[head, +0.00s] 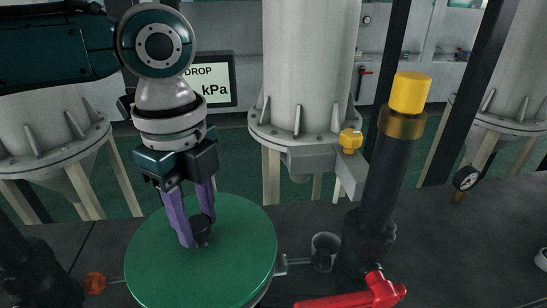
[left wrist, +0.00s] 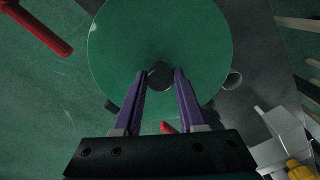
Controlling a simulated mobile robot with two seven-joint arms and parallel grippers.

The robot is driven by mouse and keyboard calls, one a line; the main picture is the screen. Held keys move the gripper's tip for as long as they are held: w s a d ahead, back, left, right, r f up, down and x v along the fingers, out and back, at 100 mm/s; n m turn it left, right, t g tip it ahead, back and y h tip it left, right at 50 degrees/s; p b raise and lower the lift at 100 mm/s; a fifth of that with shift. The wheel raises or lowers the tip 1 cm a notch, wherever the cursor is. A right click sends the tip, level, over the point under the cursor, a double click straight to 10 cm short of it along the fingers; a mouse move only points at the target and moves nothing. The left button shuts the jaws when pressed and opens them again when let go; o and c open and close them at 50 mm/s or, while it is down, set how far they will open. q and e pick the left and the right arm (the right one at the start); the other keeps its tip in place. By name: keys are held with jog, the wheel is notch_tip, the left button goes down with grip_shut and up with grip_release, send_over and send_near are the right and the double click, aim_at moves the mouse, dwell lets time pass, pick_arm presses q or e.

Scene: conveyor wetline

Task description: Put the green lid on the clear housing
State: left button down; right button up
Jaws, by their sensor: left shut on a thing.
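The green lid (head: 240,262) is a round disc with a black knob (head: 202,232) at its middle. My left gripper (head: 199,236), with purple fingers, comes down from above and is shut on the knob. In the left wrist view the fingertips (left wrist: 160,74) lie on either side of the knob, with the lid (left wrist: 165,30) behind. A thin greyish edge shows under the lid's lower right rim in the head view and may be the clear housing. The housing is otherwise hidden by the lid, so I cannot tell whether the lid touches it. My right gripper is not in view.
A dark post with a yellow cap (head: 410,92) stands right of the lid. A red lever handle (head: 352,297) is at the lower right, a small grey cup (head: 325,250) beside the lid. Pale tanks on legs (head: 306,80) and a kPa display (head: 218,88) stand behind.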

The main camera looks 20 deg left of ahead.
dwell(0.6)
pick_arm(q)
jog(key=shift+p, duration=0.45)
jog(key=shift+f+b, duration=0.45)
jog(key=shift+f, duration=0.35)
jog(key=shift+c, duration=2)
grip_release()
jog(key=shift+r, duration=0.1)
notch_tip(320, 180, up, 10)
jog(key=shift+f+p, duration=0.1)
jog(key=shift+p, duration=0.25)
